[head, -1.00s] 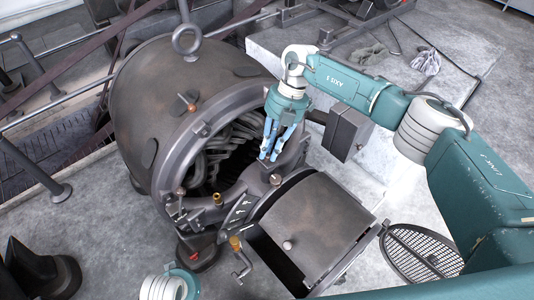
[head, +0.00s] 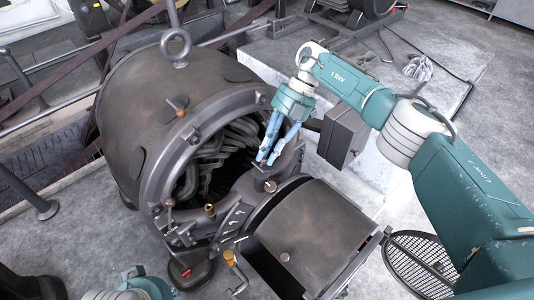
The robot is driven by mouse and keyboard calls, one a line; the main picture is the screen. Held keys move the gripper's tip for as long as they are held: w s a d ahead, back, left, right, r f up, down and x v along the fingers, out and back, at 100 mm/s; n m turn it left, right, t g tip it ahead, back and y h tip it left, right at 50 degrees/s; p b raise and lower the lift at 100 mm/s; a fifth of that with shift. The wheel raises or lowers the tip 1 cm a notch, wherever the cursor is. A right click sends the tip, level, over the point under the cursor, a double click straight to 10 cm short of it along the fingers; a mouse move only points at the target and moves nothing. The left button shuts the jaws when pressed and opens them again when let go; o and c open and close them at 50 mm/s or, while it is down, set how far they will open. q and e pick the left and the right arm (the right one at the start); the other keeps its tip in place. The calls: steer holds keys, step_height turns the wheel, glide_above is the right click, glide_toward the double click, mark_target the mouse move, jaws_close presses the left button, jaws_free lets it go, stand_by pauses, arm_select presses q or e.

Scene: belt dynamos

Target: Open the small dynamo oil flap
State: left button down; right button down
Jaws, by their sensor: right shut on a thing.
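The dynamo (head: 150,95) is a large dark drum with an open round front and coils inside. My right gripper (head: 267,160), with light blue fingers, points down at the bearing block (head: 287,158) on the right of the opening. It is shut on a small part there, seemingly the small oil flap, which the fingers mostly hide. How far the flap is open cannot be told. Of my left arm only a white and teal part (head: 145,284) shows at the bottom edge. Its gripper fingers are out of view.
A broad hinged cover (head: 315,235) with a small knob lies in front of the bearing block. A dark box (head: 342,135) stands right of the gripper. A round mesh grate (head: 418,262) is at lower right. A brass-topped handle (head: 230,258) sticks up below the opening.

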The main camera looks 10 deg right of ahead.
stand_by(0.3)
steer(key=c, duration=1.7)
jaws_free()
steer(key=shift+o, duration=0.2)
steer(key=shift+d+r, duration=0.1)
steer(key=v, duration=0.7)
steer(key=shift+r, duration=0.15)
steer(key=shift+w+d, duration=0.1)
